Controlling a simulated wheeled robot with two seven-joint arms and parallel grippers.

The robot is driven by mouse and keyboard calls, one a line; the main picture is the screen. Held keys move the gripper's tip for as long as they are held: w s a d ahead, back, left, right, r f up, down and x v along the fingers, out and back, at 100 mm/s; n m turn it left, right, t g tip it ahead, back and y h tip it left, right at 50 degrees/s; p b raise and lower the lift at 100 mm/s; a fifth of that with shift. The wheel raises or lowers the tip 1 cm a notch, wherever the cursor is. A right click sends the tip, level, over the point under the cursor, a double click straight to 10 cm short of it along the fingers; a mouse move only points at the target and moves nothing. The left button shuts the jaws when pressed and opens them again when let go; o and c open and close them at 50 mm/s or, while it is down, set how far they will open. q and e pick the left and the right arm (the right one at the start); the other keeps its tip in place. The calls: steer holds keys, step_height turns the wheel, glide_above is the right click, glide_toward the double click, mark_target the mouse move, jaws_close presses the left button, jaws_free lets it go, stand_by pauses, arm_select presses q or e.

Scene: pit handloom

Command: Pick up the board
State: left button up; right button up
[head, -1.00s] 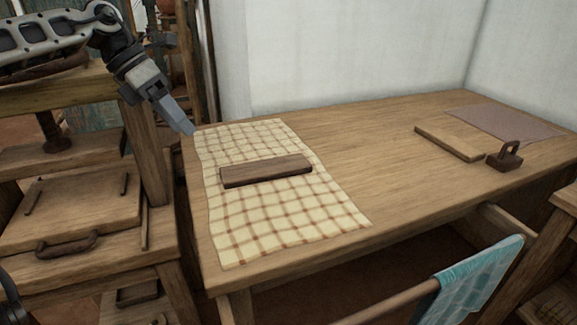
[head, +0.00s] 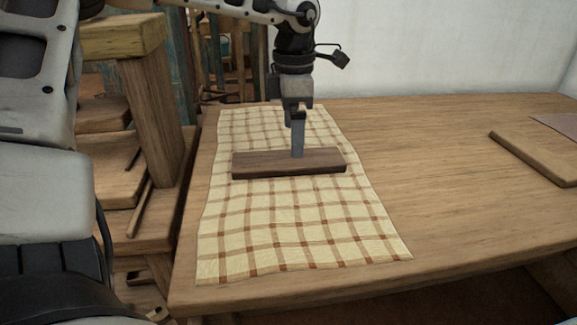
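A dark brown wooden board (head: 262,164) lies flat across a cream and brown checked cloth (head: 300,225). The cloth is spread over the left end of the wooden table (head: 470,220). My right gripper is not in view.
A white wall (head: 440,50) rises behind. A wooden frame (head: 150,120) stands to the left.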

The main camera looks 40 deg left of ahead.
mark_target(288, 162)
arm_select(q)
steer(key=shift+w+a+f+b, duration=0.1)
steer(key=shift+w+f+b, duration=0.05)
steer(key=shift+f, duration=0.85)
steer(key=shift+w+a+f+b, duration=0.1)
steer(key=shift+w+f+b, duration=0.1)
steer(key=shift+f, duration=0.85)
steer(key=shift+w+f+b, duration=0.1)
steer(key=shift+f+b, duration=0.05)
steer(key=shift+f, duration=0.85)
steer(key=c, duration=1.2)
